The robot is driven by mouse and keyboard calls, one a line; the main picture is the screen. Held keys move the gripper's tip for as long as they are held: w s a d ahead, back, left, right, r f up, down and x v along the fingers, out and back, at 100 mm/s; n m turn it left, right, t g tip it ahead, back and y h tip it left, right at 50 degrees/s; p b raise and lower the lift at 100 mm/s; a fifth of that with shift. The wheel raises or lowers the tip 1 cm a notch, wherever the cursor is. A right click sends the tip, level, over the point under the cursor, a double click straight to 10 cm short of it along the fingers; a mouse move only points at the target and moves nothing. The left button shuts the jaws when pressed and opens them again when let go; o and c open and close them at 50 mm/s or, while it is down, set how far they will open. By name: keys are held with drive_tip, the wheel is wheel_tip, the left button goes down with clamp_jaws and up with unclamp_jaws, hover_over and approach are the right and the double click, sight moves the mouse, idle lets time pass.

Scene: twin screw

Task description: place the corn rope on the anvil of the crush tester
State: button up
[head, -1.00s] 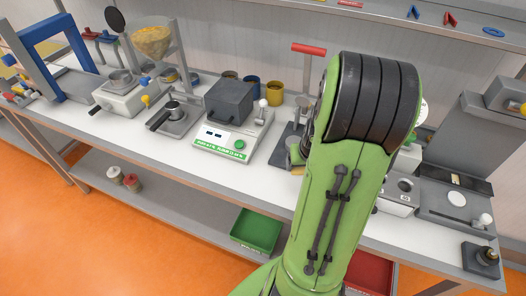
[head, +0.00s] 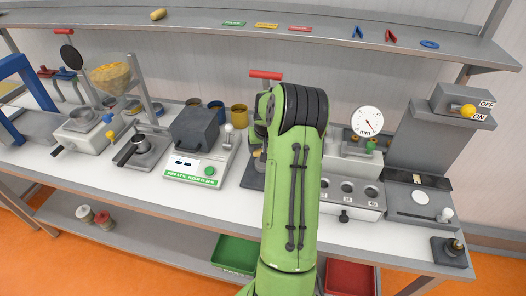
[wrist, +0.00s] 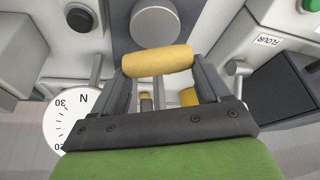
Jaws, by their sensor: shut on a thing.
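My gripper (wrist: 158,68) is shut on the corn rope (wrist: 158,58), a short yellow cylinder lying crosswise between the two fingertips in the wrist view. A round grey metal disc (wrist: 155,24) on a grey body lies just beyond the rope; I cannot tell for sure whether it is the anvil. A white dial marked N (wrist: 72,118) shows at the left, partly cut off. In the head view my arm hides the gripper, the rope and the bench behind it. A red T-handle (head: 265,75) stands just left of my arm.
A moisture meter with a green button (head: 208,171) stands left of my arm. A mm dial (head: 367,121) and a block with holes (head: 347,192) stand right. A tan piece (head: 158,14) lies on the upper shelf. Green (head: 235,253) and red (head: 350,278) trays sit below.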

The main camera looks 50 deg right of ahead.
drive_tip(key=x, duration=0.3)
drive_tip(key=shift+s+a+f, duration=0.2)
drive_tip(key=shift+s+f, duration=0.05)
drive_tip(key=shift+f, duration=0.1)
drive_tip(key=shift+a+f, duration=0.1)
drive_tip(key=o, duration=0.7)
drive_tip(key=shift+o, duration=0.2)
drive_tip(key=v, duration=1.2)
drive_tip(key=a+r+n, duration=0.1)
drive_tip(key=a+r, duration=0.2)
drive_tip(key=a, duration=0.4)
drive_tip(key=w+a+r+n, duration=0.1)
drive_tip(key=a+r+n, duration=0.1)
drive_tip(key=a+r, duration=0.3)
drive_tip(key=a+r+n, duration=0.1)
drive_tip(key=a+r, duration=0.1)
drive_tip(key=a, duration=0.6)
drive_tip(key=s+a+r+n+t+y, duration=0.1)
drive_tip(key=s+a+n+t+y, duration=0.1)
drive_tip(key=s+a, duration=1.3)
drive_tip(key=a+n+y, duration=0.1)
drive_tip(key=a+n, duration=0.1)
drive_tip(key=shift+r+n, duration=0.4)
